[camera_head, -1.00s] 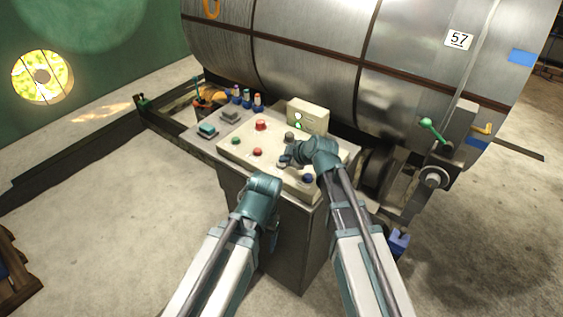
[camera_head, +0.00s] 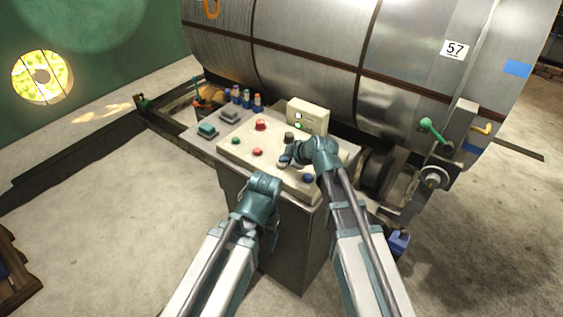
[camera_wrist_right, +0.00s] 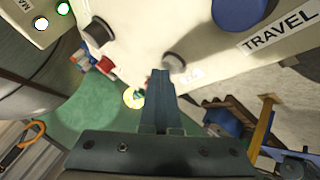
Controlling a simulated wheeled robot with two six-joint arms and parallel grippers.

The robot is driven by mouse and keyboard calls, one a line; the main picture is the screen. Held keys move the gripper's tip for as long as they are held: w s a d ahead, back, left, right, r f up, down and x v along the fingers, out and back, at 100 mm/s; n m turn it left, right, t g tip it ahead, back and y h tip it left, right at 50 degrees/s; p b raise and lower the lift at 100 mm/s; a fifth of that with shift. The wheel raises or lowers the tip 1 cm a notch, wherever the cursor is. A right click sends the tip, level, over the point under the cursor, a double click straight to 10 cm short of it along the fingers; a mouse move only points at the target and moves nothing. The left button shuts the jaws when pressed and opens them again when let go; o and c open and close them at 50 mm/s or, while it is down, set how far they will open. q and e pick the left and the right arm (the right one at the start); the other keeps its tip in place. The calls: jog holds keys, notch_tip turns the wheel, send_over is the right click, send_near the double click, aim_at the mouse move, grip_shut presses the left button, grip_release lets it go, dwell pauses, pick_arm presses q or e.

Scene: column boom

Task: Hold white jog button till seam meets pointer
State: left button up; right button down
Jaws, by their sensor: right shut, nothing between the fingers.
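My right gripper (camera_head: 285,160) is shut and empty, its fingertips down at the pale control panel (camera_head: 222,149). In the right wrist view its closed fingers (camera_wrist_right: 160,74) reach a pale button in a dark collar (camera_wrist_right: 174,62), with a label partly hidden beside it. I cannot tell for sure whether they touch; in the head view the gripper covers this button. The big metal drum (camera_head: 320,30) bears brown seam bands (camera_head: 310,62), a "57" label (camera_head: 454,48) and blue tape (camera_head: 517,68). A yellow piece (camera_head: 482,129), possibly the pointer, is at the drum's right. My left gripper (camera_head: 274,218) hangs before the panel, its jaws unclear.
The panel carries red buttons (camera_head: 261,125), a green button (camera_head: 235,141), a blue knob (camera_head: 308,178) and a dark knob (camera_head: 289,136). A box with two lit lamps (camera_head: 308,114) stands at its back. A green-handled lever (camera_head: 432,130) is at the right.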

aim_at(284, 165)
jog(key=shift+r, duration=0.1)
dwell(0.7)
jog(key=shift+r+p, duration=0.85)
jog(key=shift+p, duration=0.1)
notch_tip(284, 165, up, 5)
jog(key=p, duration=0.5)
dwell(0.5)
